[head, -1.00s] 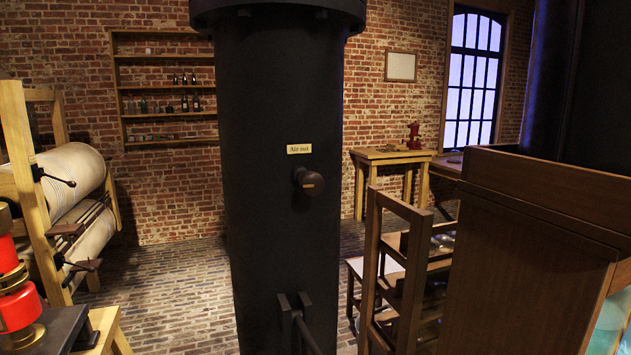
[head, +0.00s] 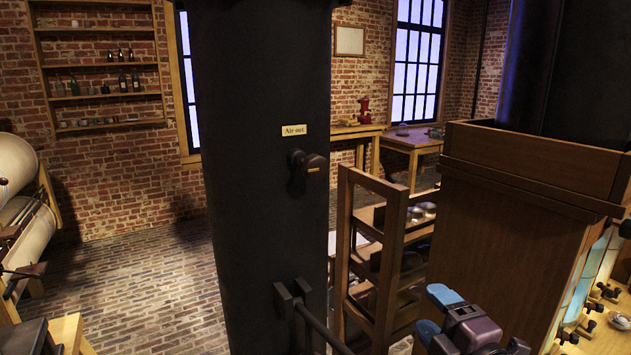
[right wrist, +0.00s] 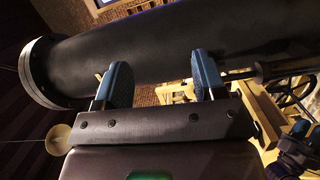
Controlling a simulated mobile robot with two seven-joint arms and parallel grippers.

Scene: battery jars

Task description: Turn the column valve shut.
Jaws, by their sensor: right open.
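The knob cannot be made out in the wrist view.
A dark bracket with a bar (head: 305,305) sticks out low on the column. A wooden rack (head: 352,245) and a large wooden cabinet (head: 510,235) stand to the right. Brick floor (head: 140,290) is open at the left.

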